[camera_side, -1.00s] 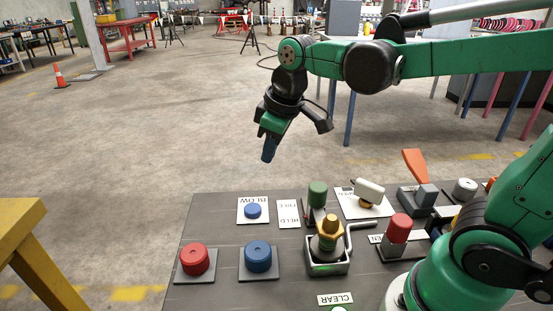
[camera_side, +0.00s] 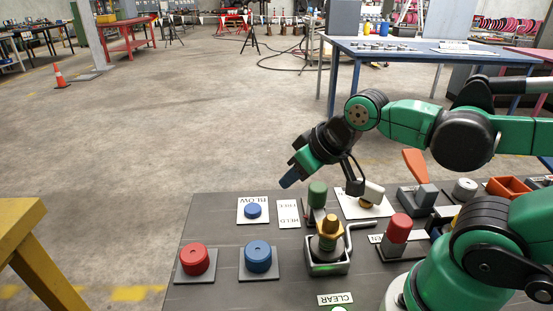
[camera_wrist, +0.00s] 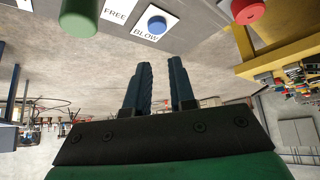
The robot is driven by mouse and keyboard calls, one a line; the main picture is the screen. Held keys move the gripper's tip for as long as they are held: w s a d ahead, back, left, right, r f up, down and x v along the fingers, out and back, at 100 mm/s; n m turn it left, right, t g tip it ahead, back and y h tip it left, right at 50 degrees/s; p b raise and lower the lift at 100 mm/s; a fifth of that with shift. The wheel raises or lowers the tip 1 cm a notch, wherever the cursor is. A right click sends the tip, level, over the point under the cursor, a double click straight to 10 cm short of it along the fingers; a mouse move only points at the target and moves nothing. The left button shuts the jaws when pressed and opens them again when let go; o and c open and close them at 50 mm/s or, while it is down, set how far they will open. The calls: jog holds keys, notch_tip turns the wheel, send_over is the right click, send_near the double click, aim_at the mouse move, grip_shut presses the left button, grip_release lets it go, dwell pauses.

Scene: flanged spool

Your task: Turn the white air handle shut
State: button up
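The white air handle (camera_side: 374,192) sits on a brass fitting on a white labelled plate (camera_side: 350,208) at the back of the board. In the side view, part of my wrist hides the left end of the handle. My gripper (camera_side: 288,181) hangs in the air to the left of the handle, tilted down and left, clear of it. In the wrist view my gripper (camera_wrist: 161,64) has its two blue fingers apart with nothing between them. The white handle is not in the wrist view.
A green knob (camera_side: 317,193) stands close beside the handle's plate. A brass-topped spool fixture (camera_side: 328,238), a red cylinder (camera_side: 397,232) and an orange lever (camera_side: 415,164) are nearby. Red (camera_side: 195,259) and blue buttons (camera_side: 258,256) are at the front left. Open floor lies behind the board.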

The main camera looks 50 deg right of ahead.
jog(key=o, duration=0.4)
jog(key=shift+g+h, duration=0.5)
jog(key=shift+g, duration=0.1)
jog(key=d, duration=0.4)
jog(key=shift+w+f, duration=0.1)
jog(key=shift+f, duration=0.15)
jog(key=shift+o, duration=0.2)
jog(key=g, duration=0.6)
send_over(371, 184)
jog(key=shift+y, duration=0.4)
jog(key=f, duration=0.4)
jog(key=shift+w+a, duration=0.2)
jog(key=shift+s+d+f, duration=0.2)
jog(key=shift+f, duration=2.7)
grip_shut()
